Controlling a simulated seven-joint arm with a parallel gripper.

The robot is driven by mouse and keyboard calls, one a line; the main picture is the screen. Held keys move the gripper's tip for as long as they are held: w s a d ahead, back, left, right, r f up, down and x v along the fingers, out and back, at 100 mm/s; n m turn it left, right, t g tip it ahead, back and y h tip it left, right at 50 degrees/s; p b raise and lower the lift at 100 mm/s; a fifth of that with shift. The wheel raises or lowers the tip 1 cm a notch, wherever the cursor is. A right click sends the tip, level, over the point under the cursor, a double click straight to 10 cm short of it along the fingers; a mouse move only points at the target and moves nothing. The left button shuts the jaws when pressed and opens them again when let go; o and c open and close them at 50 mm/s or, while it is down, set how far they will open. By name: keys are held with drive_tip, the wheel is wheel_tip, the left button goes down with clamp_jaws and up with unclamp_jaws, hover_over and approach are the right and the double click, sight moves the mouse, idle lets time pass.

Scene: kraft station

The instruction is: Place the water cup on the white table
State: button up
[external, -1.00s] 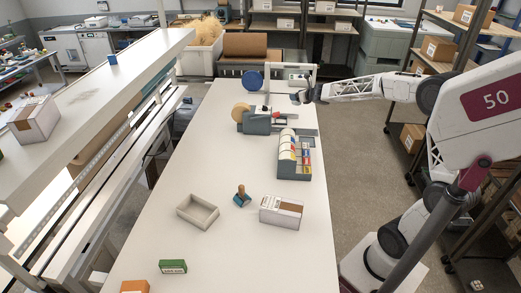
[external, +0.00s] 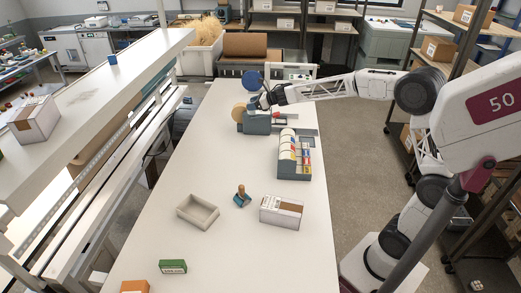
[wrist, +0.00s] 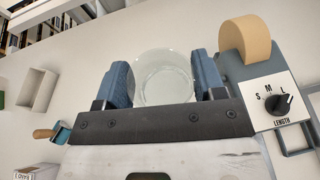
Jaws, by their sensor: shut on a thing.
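In the wrist view, the water cup (wrist: 163,78) is clear and round, held between the two blue finger pads of my gripper (wrist: 163,82). My gripper is shut on it. In the external view, my gripper (external: 262,101) is over the far part of the long white table (external: 150,225), close to the tape dispenser. The cup cannot be made out there. The wrist view shows the pale table top (wrist: 100,60) behind the cup; I cannot tell the gap between cup and table.
The tape dispenser (external: 257,124) stands beside my gripper; its tan roll (wrist: 245,38) and length knob (wrist: 282,103) are at right in the wrist view. A tape-roll rack (external: 295,170), an empty tray (external: 198,212), a stamp (external: 242,199) and a white box (external: 281,213) stand nearer. The table's left middle is clear.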

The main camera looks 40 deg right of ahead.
drive_tip(key=s+a+f+n+g+y, duration=0.15)
drive_tip(key=s+a+n+g, duration=0.25)
drive_tip(key=a, duration=0.9)
drive_tip(key=s+a+n+g+y, duration=0.2)
drive_tip(key=s+a+n+g, duration=0.15)
drive_tip(key=a, duration=0.85)
drive_tip(key=s+a+f+n+g+y, duration=0.1)
drive_tip(key=s+a+n+g+y, duration=0.2)
drive_tip(key=a, duration=1)
wheel_tip(320, 180, down, 10)
drive_tip(key=h, duration=0.1)
drive_tip(key=shift+s+d+f, duration=0.2)
drive_tip(key=shift+s+d, duration=0.1)
drive_tip(key=shift+s, duration=0.05)
drive_tip(key=shift+f, duration=2.45)
drive_tip(key=shift+f, duration=2.5)
drive_tip(key=shift+f, duration=0.1)
drive_tip(key=o, duration=1)
drive_tip(key=shift+f, duration=0.1)
drive_tip(key=shift+c, duration=0.2)
